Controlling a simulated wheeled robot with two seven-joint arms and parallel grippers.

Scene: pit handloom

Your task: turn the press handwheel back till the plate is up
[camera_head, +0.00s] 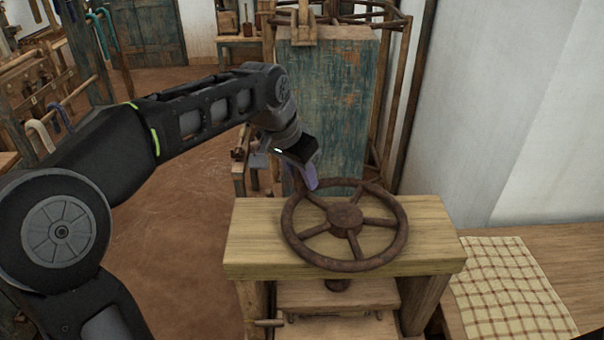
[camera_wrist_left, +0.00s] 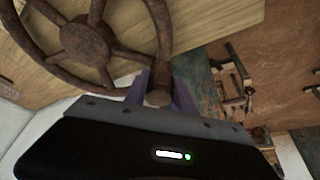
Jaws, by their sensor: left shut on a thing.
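The press handwheel (camera_head: 346,222), a rusty brown wheel with several spokes, lies flat above a pale wooden beam (camera_head: 250,250). My left gripper (camera_head: 316,188) is at the wheel's far left rim. In the left wrist view its purple fingers (camera_wrist_left: 160,90) are shut on a rusty brown upright handle (camera_wrist_left: 159,78) at the rim of the wheel (camera_wrist_left: 85,40). Below the beam, a short piece of screw (camera_head: 337,285) shows above the wooden press plate (camera_head: 338,295). The gap under the plate is partly hidden. My right gripper is not in view.
A checked cloth (camera_head: 505,290) lies on a wooden bench to the right, beside a white wall (camera_head: 500,120). A worn blue-green board (camera_head: 330,95) stands just behind the press. Racks with tools stand at the left. The brown floor (camera_head: 190,220) between is open.

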